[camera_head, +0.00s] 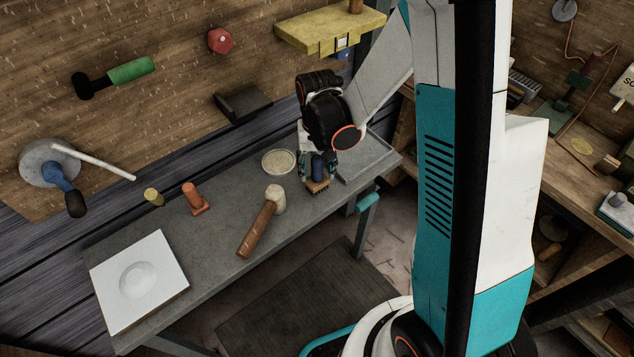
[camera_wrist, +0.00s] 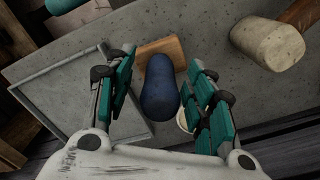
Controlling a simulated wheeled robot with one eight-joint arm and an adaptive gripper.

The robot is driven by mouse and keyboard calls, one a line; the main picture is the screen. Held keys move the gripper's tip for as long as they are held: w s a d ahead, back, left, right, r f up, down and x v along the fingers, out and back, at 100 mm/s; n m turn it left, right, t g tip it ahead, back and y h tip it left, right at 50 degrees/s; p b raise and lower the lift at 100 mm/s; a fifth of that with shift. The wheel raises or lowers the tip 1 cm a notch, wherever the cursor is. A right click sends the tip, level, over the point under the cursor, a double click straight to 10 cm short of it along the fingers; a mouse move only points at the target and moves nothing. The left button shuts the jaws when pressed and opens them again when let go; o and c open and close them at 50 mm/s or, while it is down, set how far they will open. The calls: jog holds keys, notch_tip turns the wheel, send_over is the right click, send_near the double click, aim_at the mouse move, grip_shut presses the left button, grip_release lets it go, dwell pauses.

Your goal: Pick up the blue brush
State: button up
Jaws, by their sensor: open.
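The blue brush stands on the grey bench near its right end. In the wrist view its rounded dark blue handle (camera_wrist: 160,88) points up toward the camera, and its tan wooden base (camera_wrist: 172,47) lies behind it. It also shows in the head view as a blue handle (camera_head: 318,168) over a tan base. My gripper (camera_wrist: 160,85) is open, with one teal-padded finger on each side of the blue handle. A gap shows on the left; the right finger is close to the handle, and I cannot tell whether it touches. In the head view my gripper partly hides the brush.
A mallet (camera_head: 258,228) lies left of the brush, and a round bowl (camera_head: 280,162) is just behind. A shallow grey tray (camera_head: 372,160) is at the bench's right end. An orange tool (camera_head: 195,198) and a white block (camera_head: 140,280) stand farther left. Bench room is clear between them.

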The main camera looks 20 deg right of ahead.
grip_shut()
jog(key=shift+r, duration=0.1)
notch_tip(320, 180, up, 20)
jog(key=p, duration=0.6)
jog(key=c, duration=0.7)
grip_release()
grip_shut()
